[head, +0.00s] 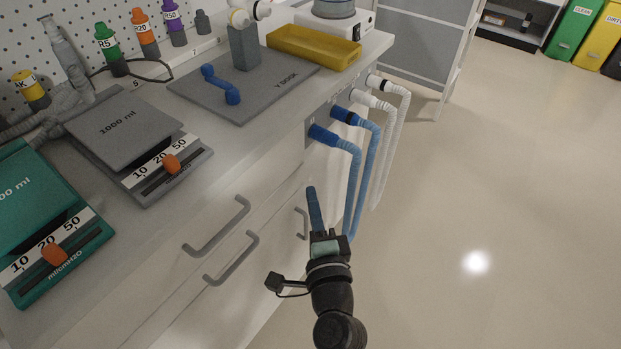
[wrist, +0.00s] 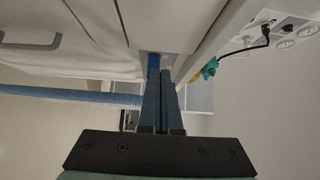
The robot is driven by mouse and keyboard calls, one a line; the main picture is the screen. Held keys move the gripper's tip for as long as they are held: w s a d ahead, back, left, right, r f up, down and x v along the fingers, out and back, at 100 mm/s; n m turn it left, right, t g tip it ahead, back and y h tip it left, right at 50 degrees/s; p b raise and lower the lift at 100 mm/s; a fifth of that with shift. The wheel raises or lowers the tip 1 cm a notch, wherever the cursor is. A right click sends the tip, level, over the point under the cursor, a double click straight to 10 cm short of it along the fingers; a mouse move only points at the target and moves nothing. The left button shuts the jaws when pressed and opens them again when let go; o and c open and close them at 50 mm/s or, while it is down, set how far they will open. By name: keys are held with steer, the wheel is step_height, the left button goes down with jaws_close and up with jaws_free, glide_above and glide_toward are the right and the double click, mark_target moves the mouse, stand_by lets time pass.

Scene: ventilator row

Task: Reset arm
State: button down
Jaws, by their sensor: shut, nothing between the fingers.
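My gripper (head: 311,191) is in the lower middle of the head view, in front of the drawer fronts and left of the hanging blue hoses. Its blue fingers are shut together with nothing between them. In the wrist view the closed fingers (wrist: 163,74) point at the cabinet, and a blue connector (wrist: 153,59) shows just past the left fingertip. I cannot tell the gap between them. My arm reaches up from the bottom edge of the head view.
Blue hoses (head: 353,190) and white hoses (head: 398,125) hang from ports on the bench side. Drawer handles (head: 232,258) stick out to the left. The bench top holds a grey test lung (head: 125,128), a green one (head: 35,200) and a yellow tray (head: 313,47). Floor at right is clear.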

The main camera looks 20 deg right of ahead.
steer(key=a+r+n+t+y, duration=0.1)
steer(key=a+r+n+t, duration=0.2)
steer(key=r, duration=0.7)
steer(key=a+r+n+y, duration=0.25)
steer(key=r+n, duration=0.35)
steer(key=r, duration=0.4)
steer(key=a+r+n+t+y, duration=0.15)
steer(key=a+r+n, duration=0.25)
steer(key=r, duration=0.6)
steer(key=s+a+r+n+t+h, duration=0.1)
steer(key=s+r+n+t, duration=0.1)
steer(key=s+r, duration=0.35)
steer(key=s+a+r+n+t+h, duration=0.1)
steer(key=s+r+n+t, duration=0.15)
steer(key=r, duration=0.65)
steer(key=s+r+n+t+h, duration=0.1)
steer(key=s+r+n, duration=0.1)
steer(key=s+r, duration=0.4)
step_height(320, 180, up, 28)
steer(key=w+p, duration=0.2)
steer(key=p, duration=2.5)
steer(key=shift+w+a+f, duration=0.15)
steer(key=shift+w+f, duration=0.1)
